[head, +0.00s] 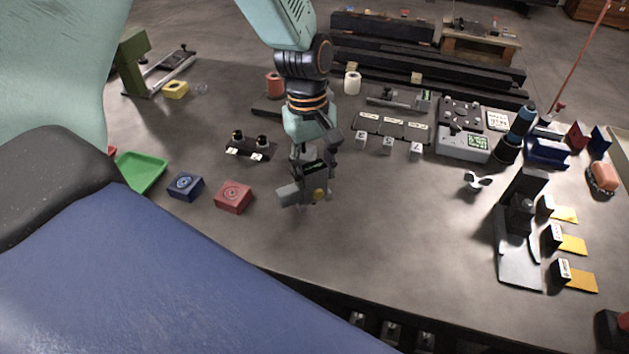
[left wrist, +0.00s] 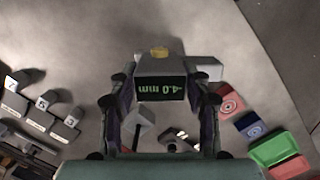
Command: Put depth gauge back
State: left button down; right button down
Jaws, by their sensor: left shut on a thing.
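The depth gauge is a grey block with a yellow button and a dark display. In the head view my left gripper (head: 313,188) is shut on the depth gauge (head: 289,194) over the middle of the table, right of a red box. My right gripper is not in view.
A red box (head: 233,197), a blue box (head: 185,186) and a green tray (head: 142,172) stand left. A black holder (head: 248,146) is behind them. Small numbered blocks (head: 388,146) stand behind right. A dark stand (head: 518,230) is at right. Table between is clear.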

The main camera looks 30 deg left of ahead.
aim_at(317, 186)
pick_arm(q)
jog(key=f, duration=0.3)
jog(key=shift+w+d+f, duration=0.2)
jog(key=shift+s+d+r, duration=0.1)
jog(key=shift+s+d, duration=0.1)
jog(key=shift+d, duration=0.05)
jog(key=shift+a, duration=0.25)
jog(key=shift+w+a+f, duration=0.15)
jog(key=shift+a+f, duration=0.05)
jog(key=shift+f, duration=0.3)
jog(key=shift+w+d+f, duration=0.1)
jog(key=shift+d+f, duration=0.1)
jog(key=shift+d, duration=0.15)
jog(key=shift+s, duration=0.2)
jog(key=c, duration=1)
grip_release()
jog(key=shift+s, duration=0.1)
jog(key=o, duration=0.3)
jog(key=shift+a, duration=0.25)
jog(key=shift+o, duration=0.4)
jog(key=shift+w+f, duration=0.1)
jog(key=shift+w, duration=0.1)
jog(key=shift+d, duration=0.15)
